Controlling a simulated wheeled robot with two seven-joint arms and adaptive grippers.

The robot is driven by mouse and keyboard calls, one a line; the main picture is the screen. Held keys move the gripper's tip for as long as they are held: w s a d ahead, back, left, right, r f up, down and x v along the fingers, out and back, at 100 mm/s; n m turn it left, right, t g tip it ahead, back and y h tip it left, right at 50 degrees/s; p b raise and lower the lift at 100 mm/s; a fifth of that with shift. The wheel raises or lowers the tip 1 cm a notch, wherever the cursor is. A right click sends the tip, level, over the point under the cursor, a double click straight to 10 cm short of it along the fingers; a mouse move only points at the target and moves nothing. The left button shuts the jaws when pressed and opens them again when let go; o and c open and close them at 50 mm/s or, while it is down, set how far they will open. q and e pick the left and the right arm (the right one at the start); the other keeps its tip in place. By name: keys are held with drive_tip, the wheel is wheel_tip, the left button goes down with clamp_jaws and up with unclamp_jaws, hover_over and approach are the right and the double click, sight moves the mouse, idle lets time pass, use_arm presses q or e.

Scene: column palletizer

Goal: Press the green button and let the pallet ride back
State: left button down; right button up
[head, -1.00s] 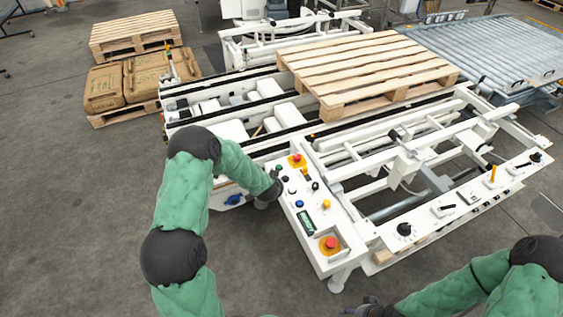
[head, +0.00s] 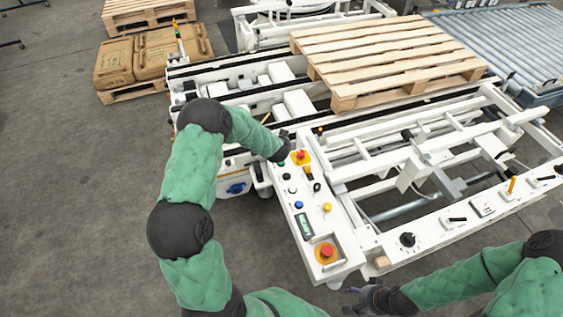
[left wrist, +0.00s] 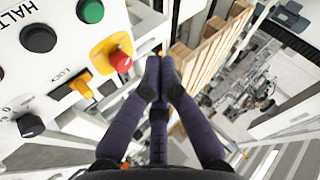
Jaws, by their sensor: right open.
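The control panel (head: 312,222) is a white console in the middle of the head view. Its green button (left wrist: 90,11) shows in the left wrist view, beside a red mushroom button (left wrist: 120,60) on a yellow base. In the head view my left gripper (head: 285,147) is at the panel's far end and covers part of it. In the left wrist view its dark fingers (left wrist: 158,68) are together and empty, apart from the green button. The wooden pallet (head: 390,52) lies empty on the conveyor behind the panel. My right gripper (head: 352,301) is open and empty near the bottom edge.
A second red mushroom button (head: 327,251) is at the panel's near end. A white frame with knobs (head: 407,240) lies to its right. Brown sacks (head: 173,50) on a pallet stand back left. A roller conveyor (head: 510,45) is back right. The left floor is clear.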

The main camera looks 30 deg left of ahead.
use_arm(q)
drive_tip(key=shift+f, duration=0.15)
drive_tip(key=b, duration=0.9)
hover_over(281, 164)
wheel_tip(281, 164, down, 7)
drive_tip(key=shift+w+f, duration=0.1)
drive_tip(key=shift+f, duration=0.7)
idle(0.4)
drive_tip(key=shift+f, duration=0.35)
